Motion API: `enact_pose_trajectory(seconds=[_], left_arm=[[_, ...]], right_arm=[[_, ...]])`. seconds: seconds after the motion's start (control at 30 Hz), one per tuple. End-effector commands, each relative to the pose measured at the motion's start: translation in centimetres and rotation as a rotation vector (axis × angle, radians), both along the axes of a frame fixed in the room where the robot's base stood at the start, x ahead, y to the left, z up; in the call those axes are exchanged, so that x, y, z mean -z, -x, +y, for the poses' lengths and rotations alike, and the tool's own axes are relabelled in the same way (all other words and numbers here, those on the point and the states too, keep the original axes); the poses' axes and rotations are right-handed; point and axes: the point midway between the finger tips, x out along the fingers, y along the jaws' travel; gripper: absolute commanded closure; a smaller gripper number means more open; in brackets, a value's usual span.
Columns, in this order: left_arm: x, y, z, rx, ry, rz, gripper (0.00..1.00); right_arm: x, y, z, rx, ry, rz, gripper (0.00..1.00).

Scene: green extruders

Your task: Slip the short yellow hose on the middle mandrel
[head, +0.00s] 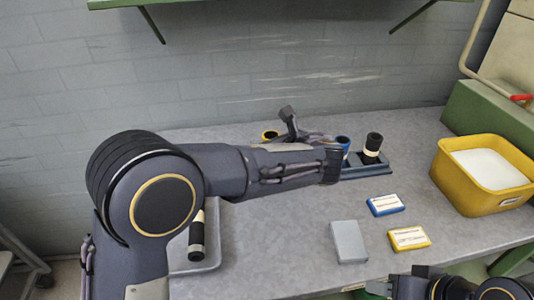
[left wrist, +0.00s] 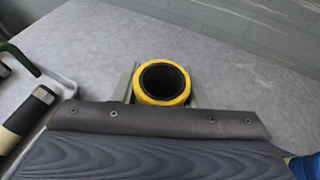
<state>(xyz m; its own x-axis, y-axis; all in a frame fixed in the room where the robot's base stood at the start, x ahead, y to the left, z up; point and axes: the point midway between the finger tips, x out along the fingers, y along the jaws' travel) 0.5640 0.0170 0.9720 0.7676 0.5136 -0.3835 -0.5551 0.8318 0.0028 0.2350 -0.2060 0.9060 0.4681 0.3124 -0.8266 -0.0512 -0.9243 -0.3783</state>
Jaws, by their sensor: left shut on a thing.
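The short yellow hose (left wrist: 142,97) shows in the left wrist view as a yellow ring around a dark bore, seen end-on. My left gripper (left wrist: 161,98) is shut on it, with grey fingers at both sides. The mandrel rack (head: 378,169) stands to the right on the table. A black hose with a cream band (head: 373,148) stands upright at its right end. A blue-rimmed hose (head: 343,140) shows beside it. The middle mandrel cannot be made out.
A grey tray (head: 208,262) holds a black-and-cream hose (head: 197,238) at front left. A yellow bin (head: 470,196) stands at the right. A blue-edged card (head: 386,205), a yellow-edged card (head: 409,238) and a grey block (head: 348,242) lie in front. The table between them is clear.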

Motion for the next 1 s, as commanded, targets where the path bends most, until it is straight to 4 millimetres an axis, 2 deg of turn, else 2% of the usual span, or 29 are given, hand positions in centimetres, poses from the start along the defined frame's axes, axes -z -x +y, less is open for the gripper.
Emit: enact_pose_trajectory(seconds=[0.23, 0.43, 0.83, 0.87, 1.0], left_arm=[[1.4, -1.2, 0.0, 0.000, 0.001, 0.000, 0.90], [4.3, -1.3, 0.0, 0.000, 0.000, 0.000, 0.90], [4.9, -1.3, 0.0, 0.000, 0.002, -0.001, 0.90], [4.9, -1.3, 0.0, 0.000, 0.002, -0.001, 0.59], [4.9, -1.3, 0.0, 0.000, 0.002, -0.001, 0.40]], right_arm=[[0.1, 0.0, 0.0, 0.000, 0.000, 0.000, 0.64], [0.6, 0.0, 0.0, 0.000, 0.000, 0.000, 0.64], [0.7, 0.0, 0.0, 0.000, 0.000, 0.000, 0.64], [0.7, 0.0, 0.0, 0.000, 0.000, 0.000, 0.64], [0.7, 0.0, 0.0, 0.000, 0.000, 0.000, 0.64]])
